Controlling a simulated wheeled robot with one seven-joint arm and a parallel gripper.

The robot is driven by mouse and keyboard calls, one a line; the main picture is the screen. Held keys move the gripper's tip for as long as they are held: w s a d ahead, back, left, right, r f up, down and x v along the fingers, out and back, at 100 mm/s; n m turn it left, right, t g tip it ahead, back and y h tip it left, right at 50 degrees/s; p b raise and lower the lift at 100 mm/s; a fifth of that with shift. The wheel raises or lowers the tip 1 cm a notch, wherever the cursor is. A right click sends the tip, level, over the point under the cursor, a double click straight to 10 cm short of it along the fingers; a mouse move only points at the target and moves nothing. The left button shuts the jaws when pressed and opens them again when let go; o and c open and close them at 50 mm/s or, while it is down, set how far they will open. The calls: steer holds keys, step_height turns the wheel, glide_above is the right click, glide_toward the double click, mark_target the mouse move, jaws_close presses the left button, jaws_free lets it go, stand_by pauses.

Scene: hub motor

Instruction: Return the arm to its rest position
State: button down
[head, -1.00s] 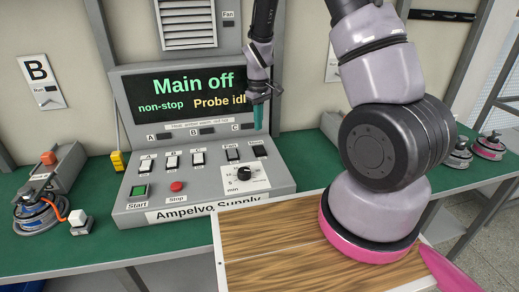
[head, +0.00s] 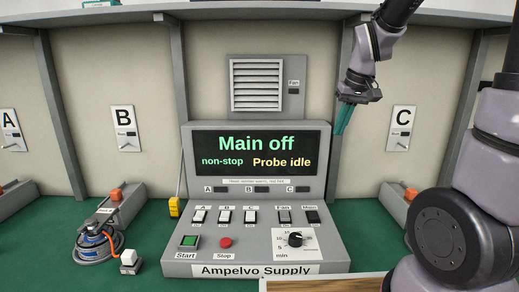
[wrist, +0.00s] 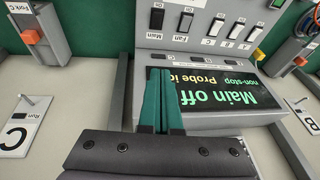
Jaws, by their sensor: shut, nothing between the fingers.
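My gripper (head: 344,118) hangs in the air at the upper right of the supply console in the head view, in front of the back wall between the console screen and the C panel. Its teal fingers are together and hold nothing. They also show in the wrist view (wrist: 164,100), pointing towards the console's switches. My arm (head: 455,220) rises at the right of the head view, and its upper part runs out of the top of the picture. The fingers appear apart from the console.
The Ampelvo Supply console (head: 192,258) stands on the green bench; its screen (head: 235,170) reads "Main off", "non-stop" and "Probe idle". A hub motor (head: 100,243) with a white-capped lead lies at the left. Panel C (head: 402,135) is on the wall right of my gripper.

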steer(key=s+d+r+m+t, duration=0.1)
steer(key=s+r+m+t, duration=0.1)
steer(key=s+r, duration=0.3)
steer(key=s+d+r+m+t, duration=0.1)
steer(key=s+r, duration=0.4)
steer(key=s, duration=0.5)
steer(key=shift+s+r+m+t, duration=0.15)
steer(key=shift+r+m+t, duration=0.2)
steer(key=shift+m, duration=0.55)
steer(key=shift+d, duration=0.1)
